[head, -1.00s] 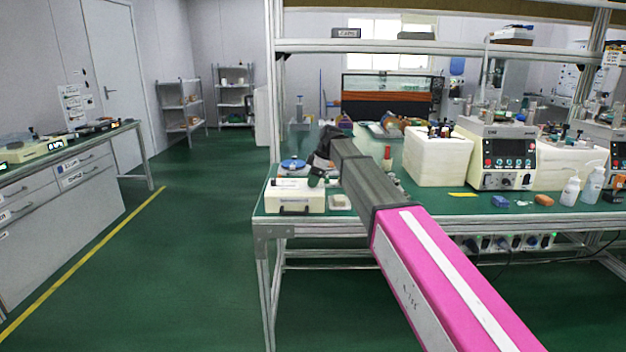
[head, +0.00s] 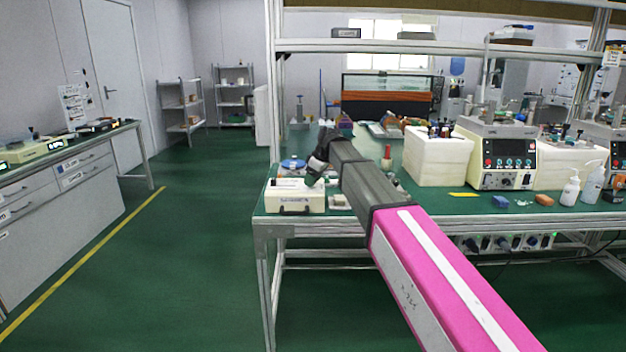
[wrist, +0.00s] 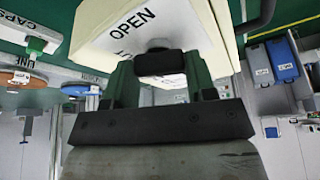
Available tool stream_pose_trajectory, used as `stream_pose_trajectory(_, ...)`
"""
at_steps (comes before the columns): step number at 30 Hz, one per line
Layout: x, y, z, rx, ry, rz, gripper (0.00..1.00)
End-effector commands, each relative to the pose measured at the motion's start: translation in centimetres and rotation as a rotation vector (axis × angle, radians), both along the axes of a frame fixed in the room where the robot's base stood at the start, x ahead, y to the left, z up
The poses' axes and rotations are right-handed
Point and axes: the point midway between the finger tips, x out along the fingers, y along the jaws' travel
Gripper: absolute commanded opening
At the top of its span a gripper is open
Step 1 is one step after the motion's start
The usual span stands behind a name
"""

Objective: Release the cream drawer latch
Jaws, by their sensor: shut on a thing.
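The cream drawer box (head: 295,204) sits at the near left corner of the green-topped bench, with a dark handle low on its front. In the wrist view, its cream face (wrist: 95,38) carries the word OPEN and fills the top middle. A dark latch knob (wrist: 160,64) stands out from this face on a paler round base. My gripper (head: 315,178) reaches down to the box's right end. In the wrist view, its two green fingers stand on either side of the dark knob and are shut on it. The knob's far side is hidden.
A small pale block (head: 340,202) lies just right of the box. A blue round dish (head: 292,164) is behind it. A large cream block (head: 438,160) and a lapping machine (head: 497,155) stand further right. The floor left of the bench is clear.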

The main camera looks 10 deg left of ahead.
Motion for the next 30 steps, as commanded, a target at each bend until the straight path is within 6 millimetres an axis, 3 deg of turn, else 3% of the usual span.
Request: stream_pose_trajectory(30,-0.28,0.21,0.01,-0.001,-0.001,-0.932,0.27)
